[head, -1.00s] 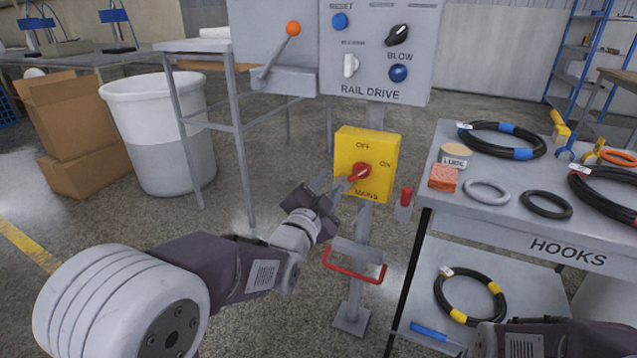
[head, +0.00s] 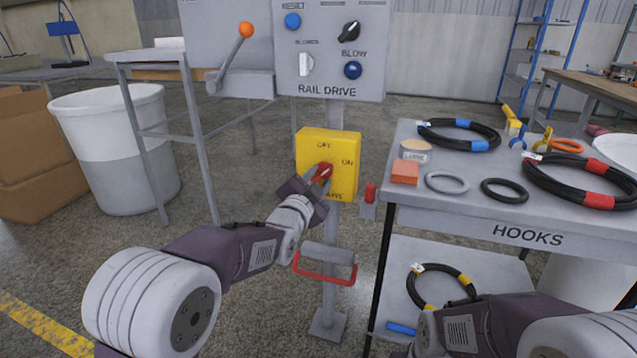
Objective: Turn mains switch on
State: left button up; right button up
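The mains switch is a yellow box (head: 342,179) on a grey post, marked OFF at the top and ON at the right, with another label at the bottom partly hidden. Its red handle (head: 322,174) sits at the middle of the face and slants toward the lower left. My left gripper (head: 312,184) is at the handle, covering the box's lower left corner. The fingers are dark and small and overlap the handle, so I cannot tell whether they grip it. My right arm shows at the lower right, but its gripper is out of the frame.
The grey RAIL DRIVE panel (head: 377,80) is above the switch. A red-handled lever (head: 370,193) and a red bar (head: 325,278) are on or near the post. The HOOKS table (head: 470,218) with hoses and rings stands right. A white bin (head: 115,190) is left.

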pick_arm(q)
jog(key=shift+w+d, duration=0.1)
jog(key=shift+w, duration=0.1)
grip_shut()
jog(key=shift+m, duration=0.3)
jog(key=m, duration=0.4)
jog(key=shift+m+b, duration=0.3)
jog(key=shift+m, duration=1.8)
grip_release()
